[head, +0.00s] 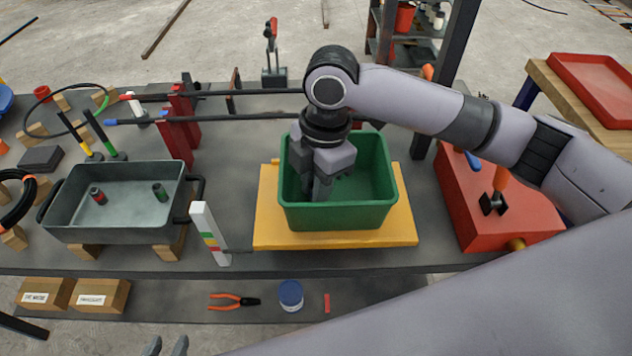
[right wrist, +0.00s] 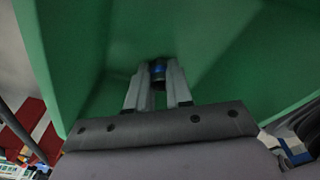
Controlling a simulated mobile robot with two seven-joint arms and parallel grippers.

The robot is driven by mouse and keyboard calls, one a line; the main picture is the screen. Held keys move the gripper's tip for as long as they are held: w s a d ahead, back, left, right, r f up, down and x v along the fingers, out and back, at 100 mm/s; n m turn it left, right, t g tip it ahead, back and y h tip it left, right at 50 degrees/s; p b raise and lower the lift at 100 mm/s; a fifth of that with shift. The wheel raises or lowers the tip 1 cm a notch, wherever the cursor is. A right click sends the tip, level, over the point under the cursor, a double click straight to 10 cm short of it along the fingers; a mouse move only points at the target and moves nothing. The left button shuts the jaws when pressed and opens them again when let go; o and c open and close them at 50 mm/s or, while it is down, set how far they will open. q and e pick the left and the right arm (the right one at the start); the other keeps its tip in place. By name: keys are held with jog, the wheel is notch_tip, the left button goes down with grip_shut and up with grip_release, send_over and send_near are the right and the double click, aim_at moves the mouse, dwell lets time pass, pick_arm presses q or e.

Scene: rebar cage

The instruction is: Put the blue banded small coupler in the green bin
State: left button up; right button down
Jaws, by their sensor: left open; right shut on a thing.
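The green bin (head: 340,216) stands on a yellow board on the table. My right gripper (head: 318,192) reaches down inside the bin, towards its left side. In the right wrist view my right gripper (right wrist: 158,82) is shut on the blue banded small coupler (right wrist: 158,71), a dark piece with a blue band, with the green bin wall (right wrist: 215,60) around it. Whether the coupler touches the bin floor cannot be told. In the head view the coupler is hidden by the gripper and bin. My left gripper (head: 166,348) is open and empty at the bottom edge.
A white post with coloured bands (head: 209,235) stands between tray and bin. A red box (head: 490,225) is right of the yellow board (head: 330,240).

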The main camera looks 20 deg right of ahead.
jog(key=shift+f, duration=0.1)
jog(key=c, duration=1)
grip_release()
jog(key=r, duration=0.4)
jog(key=d+r, duration=0.1)
jog(key=r, duration=0.7)
jog(key=shift+w+d+r, duration=0.15)
jog(key=shift+w+d, duration=0.05)
jog(key=shift+w, duration=0.05)
